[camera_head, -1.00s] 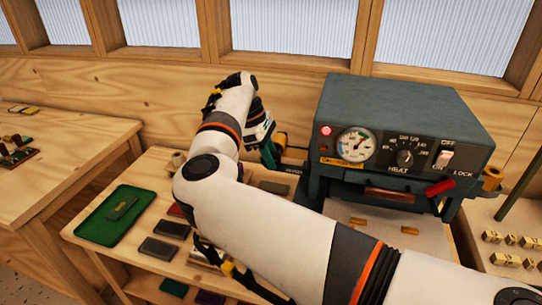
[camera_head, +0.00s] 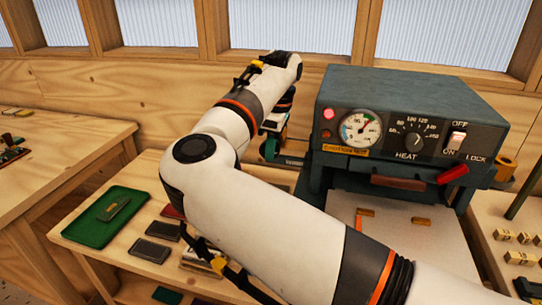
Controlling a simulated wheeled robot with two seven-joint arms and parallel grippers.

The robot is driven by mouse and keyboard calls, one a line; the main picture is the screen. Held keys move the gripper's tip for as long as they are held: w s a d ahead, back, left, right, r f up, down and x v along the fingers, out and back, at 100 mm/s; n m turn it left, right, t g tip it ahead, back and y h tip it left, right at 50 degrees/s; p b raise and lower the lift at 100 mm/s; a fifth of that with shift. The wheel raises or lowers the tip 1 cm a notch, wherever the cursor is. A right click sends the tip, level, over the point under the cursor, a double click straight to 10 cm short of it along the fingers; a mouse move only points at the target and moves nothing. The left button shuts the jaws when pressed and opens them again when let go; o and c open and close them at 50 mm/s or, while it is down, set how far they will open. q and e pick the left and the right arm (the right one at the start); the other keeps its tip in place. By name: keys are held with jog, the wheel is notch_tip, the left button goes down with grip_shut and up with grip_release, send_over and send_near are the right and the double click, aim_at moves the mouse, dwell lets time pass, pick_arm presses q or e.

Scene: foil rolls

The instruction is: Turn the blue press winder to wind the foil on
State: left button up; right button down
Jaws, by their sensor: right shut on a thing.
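The press (camera_head: 405,100) is a dark blue-green box with a red light, a round gauge, a HEAT dial and an ON/OFF switch. Its winder (camera_head: 268,149) shows as a small blue-green part at the press's left side, mostly hidden behind my arm. My right gripper (camera_head: 273,130) points down there, shut on the winder; my wrist hides most of the fingers and the grip. The foil on the winder cannot be made out. My left gripper is not in view.
A green tray (camera_head: 86,232) with a dark piece in it lies at the bench's left. Dark blocks (camera_head: 150,250) lie beside it. Small brass pieces (camera_head: 421,221) lie on the pale press bed. A red-handled lever (camera_head: 453,174) sticks out at the press front. My forearm crosses the bench.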

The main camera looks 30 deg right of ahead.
jog(key=shift+t+y+b, duration=0.4)
jog(key=shift+t+b, duration=0.1)
jog(key=c, duration=1.2)
grip_release()
jog(key=shift+c, duration=0.2)
jog(key=b+v, duration=0.1)
jog(key=v, duration=1.1)
jog(key=shift+d, duration=0.1)
